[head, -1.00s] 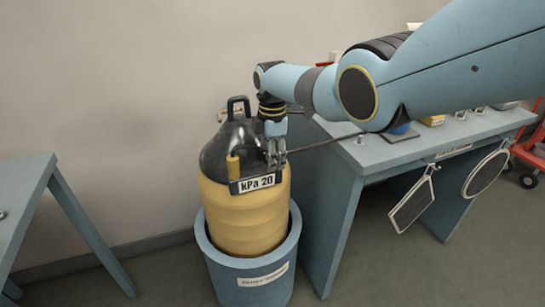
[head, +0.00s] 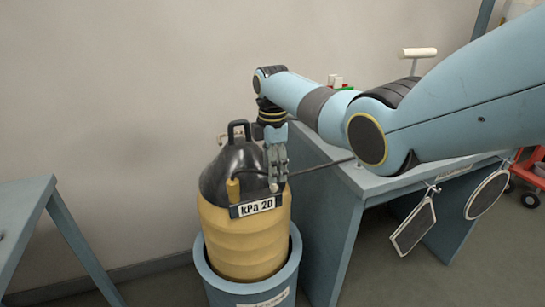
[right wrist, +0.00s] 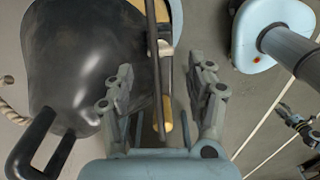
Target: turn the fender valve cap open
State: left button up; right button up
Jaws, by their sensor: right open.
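The fender (head: 243,240) is a yellow ribbed body with a black domed top (head: 230,165) and a black handle, standing upright in a blue tub. A "kPa 20" plate (head: 256,206) is on its front. A small pale piece (head: 274,187), perhaps the valve cap, shows at my right gripper's tips. My right gripper (head: 278,182) points down at the dome's right side. In the right wrist view its fingers (right wrist: 163,98) are spread, with a dark hose and a yellow stub (right wrist: 167,114) showing between them. I cannot tell whether they touch anything.
The blue tub (head: 246,289) holds the fender. A blue-grey bench (head: 335,210) stands close on the right, with two framed mesh paddles hanging from it. Another table (head: 25,205) is at the left. A dark hose runs right from the fender. Floor between tub and left table is clear.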

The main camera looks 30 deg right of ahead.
jog(key=shift+r, duration=1.75)
